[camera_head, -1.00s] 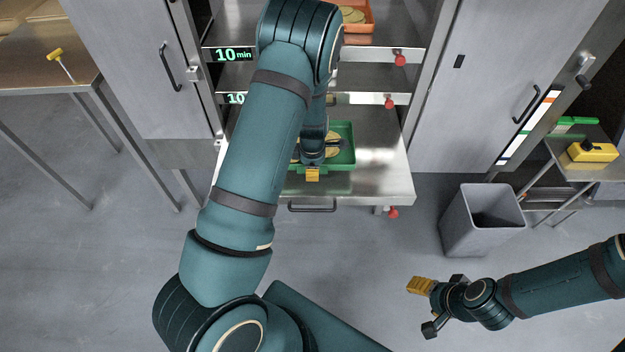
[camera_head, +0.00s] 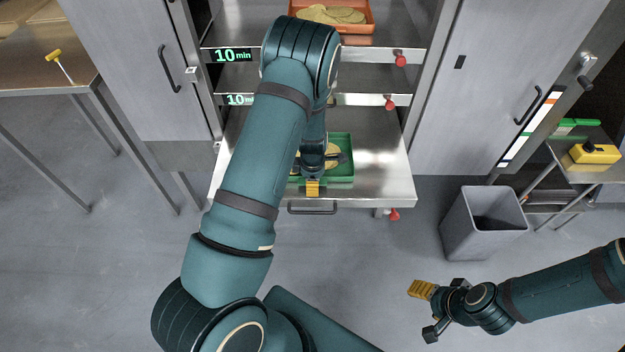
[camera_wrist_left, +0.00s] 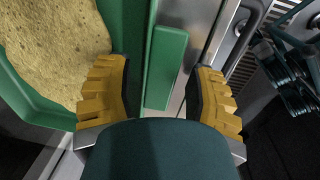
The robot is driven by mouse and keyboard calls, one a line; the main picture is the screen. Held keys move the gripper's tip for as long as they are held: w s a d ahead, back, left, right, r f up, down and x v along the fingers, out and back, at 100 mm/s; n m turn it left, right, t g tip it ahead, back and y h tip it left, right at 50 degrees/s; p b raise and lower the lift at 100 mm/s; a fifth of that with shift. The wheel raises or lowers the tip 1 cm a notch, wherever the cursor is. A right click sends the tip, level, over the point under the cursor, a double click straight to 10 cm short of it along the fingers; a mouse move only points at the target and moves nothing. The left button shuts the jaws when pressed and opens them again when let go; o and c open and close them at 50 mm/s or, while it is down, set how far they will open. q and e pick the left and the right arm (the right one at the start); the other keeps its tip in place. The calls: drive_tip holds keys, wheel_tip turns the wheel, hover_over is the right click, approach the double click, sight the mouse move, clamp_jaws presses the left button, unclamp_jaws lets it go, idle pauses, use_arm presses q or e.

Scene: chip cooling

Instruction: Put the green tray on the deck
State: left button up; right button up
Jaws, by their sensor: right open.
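The green tray (camera_head: 347,178) holds yellow-brown chips (camera_head: 332,155). It is at the front of the lowest metal deck (camera_head: 385,185); I cannot tell whether it rests fully flat. My left gripper (camera_head: 312,172) points down at the tray's front rim and hides part of the tray. In the left wrist view, the left gripper (camera_wrist_left: 160,85) has its fingers apart, with the tray's green rim (camera_wrist_left: 166,65) between them. One finger is over the chip side, the other outside the rim. My right gripper (camera_head: 428,310) is open and empty, low at the right, away from the deck.
An orange tray (camera_head: 372,22) with chips stands on an upper shelf. Red knobs (camera_head: 400,60) line the rack's right side. A grey bin (camera_head: 483,222) stands right of the deck. A table (camera_head: 50,75) with a yellow-headed tool is at left. Open floor lies in front.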

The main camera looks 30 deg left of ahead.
use_arm(q)
drive_tip(key=shift+r, duration=0.25)
wheel_tip(320, 180, up, 12)
drive_tip(key=p, duration=0.3)
drive_tip(key=s+d+f+m+h, duration=0.2)
drive_tip(key=s+d+f+m, duration=0.1)
drive_tip(key=s+d+m, duration=0.5)
drive_tip(key=s+d+f+m+h, duration=0.2)
drive_tip(key=s+d+f+m, duration=0.1)
drive_tip(key=s+d+m, duration=0.6)
drive_tip(key=shift+d+f+m+t+h, duration=0.2)
drive_tip(key=shift+d+m+t+h, duration=0.15)
drive_tip(key=shift+d+m, duration=2.3)
drive_tip(key=shift+s+a+m, duration=0.1)
drive_tip(key=shift+a+m, duration=0.15)
drive_tip(key=shift+a, duration=0.05)
